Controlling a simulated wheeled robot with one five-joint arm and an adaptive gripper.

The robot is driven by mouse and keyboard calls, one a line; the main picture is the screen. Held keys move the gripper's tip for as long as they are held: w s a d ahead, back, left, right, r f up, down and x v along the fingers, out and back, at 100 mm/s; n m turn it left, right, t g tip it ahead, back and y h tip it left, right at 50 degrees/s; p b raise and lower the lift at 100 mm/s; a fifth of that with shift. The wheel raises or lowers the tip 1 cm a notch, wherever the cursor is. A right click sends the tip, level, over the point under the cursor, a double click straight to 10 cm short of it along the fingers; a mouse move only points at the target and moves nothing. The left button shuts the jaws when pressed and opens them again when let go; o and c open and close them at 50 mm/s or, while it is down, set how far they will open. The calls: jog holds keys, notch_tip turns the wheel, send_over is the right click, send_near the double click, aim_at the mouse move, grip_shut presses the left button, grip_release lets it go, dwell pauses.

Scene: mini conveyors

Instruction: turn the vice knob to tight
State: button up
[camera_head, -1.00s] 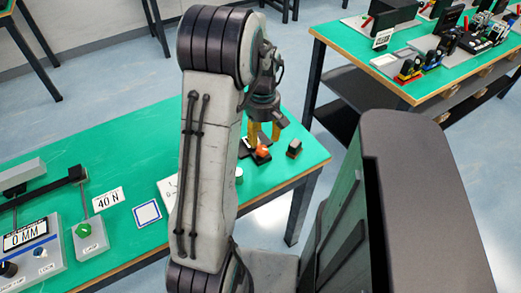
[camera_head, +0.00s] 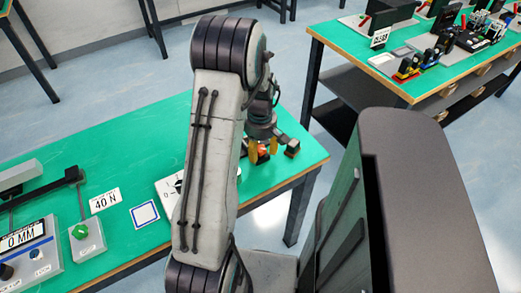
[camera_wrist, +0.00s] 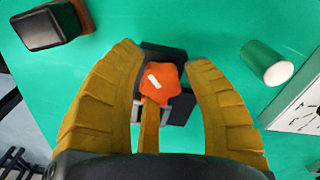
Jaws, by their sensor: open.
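The vice knob is an orange lobed knob (camera_wrist: 158,83) with a white mark, on a small dark vice (camera_wrist: 165,60). In the wrist view it lies between the fingers of my gripper (camera_wrist: 164,62), with a gap visible on each side. The fingers are yellow, open and hold nothing. In the head view my gripper (camera_head: 262,152) points down over the vice near the right end of the green bench, and a bit of the orange knob (camera_head: 266,155) shows between the fingers. My arm hides part of that area.
A dark block (camera_head: 292,148) stands beside the vice. A green cylinder (camera_wrist: 267,62) and a white dial plate (camera_wrist: 298,108) lie to the right in the wrist view. A blue-framed square (camera_head: 145,214), a 40 N sign (camera_head: 105,199) and a control box (camera_head: 25,251) are further left.

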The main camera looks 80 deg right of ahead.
jog(key=shift+o, duration=0.3)
jog(key=shift+f, duration=0.1)
jog(key=c, duration=0.9)
jog(key=shift+m, duration=0.3)
jog(key=shift+c, duration=0.2)
jog(key=m+b, duration=0.1)
jog(key=m, duration=0.2)
jog(key=shift+a+f+m, duration=0.1)
jog(key=shift+m, duration=0.2)
jog(key=m, duration=0.4)
jog(key=shift+m+b, duration=0.3)
jog(key=m, duration=0.4)
jog(key=shift+a, duration=0.1)
jog(key=shift+m+b, duration=0.4)
jog(key=shift+m, duration=2.1)
jog(key=shift+w, duration=0.1)
